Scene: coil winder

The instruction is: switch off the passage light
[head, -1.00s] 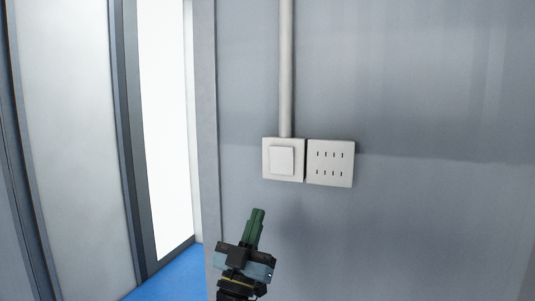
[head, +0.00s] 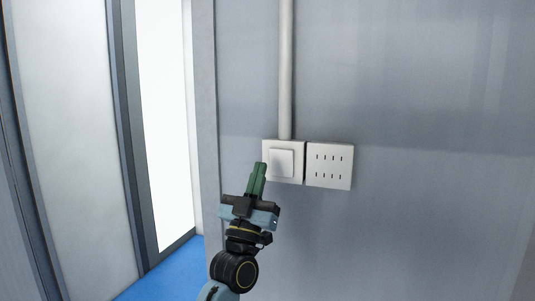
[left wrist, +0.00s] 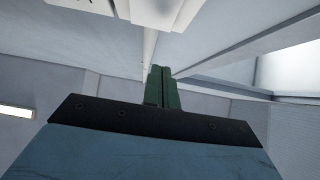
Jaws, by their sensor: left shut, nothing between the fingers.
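The light switch (head: 282,162) is a white square plate with a raised square rocker, fixed on the grey wall in the head view. My left gripper (head: 261,165) has its green fingers shut and empty. Its tips overlap the lower left part of the switch plate in the head view; I cannot tell whether they touch it. In the left wrist view the shut fingers (left wrist: 160,70) point up, and a white plate that looks like the switch (left wrist: 163,12) is cut by the top edge. My right gripper is not in view.
A white socket plate (head: 329,166) with several slots sits just right of the switch. A pale conduit (head: 286,70) runs up from the switch. The wall ends at the left beside a bright doorway (head: 166,120) with blue floor (head: 172,275). The wall to the right is bare.

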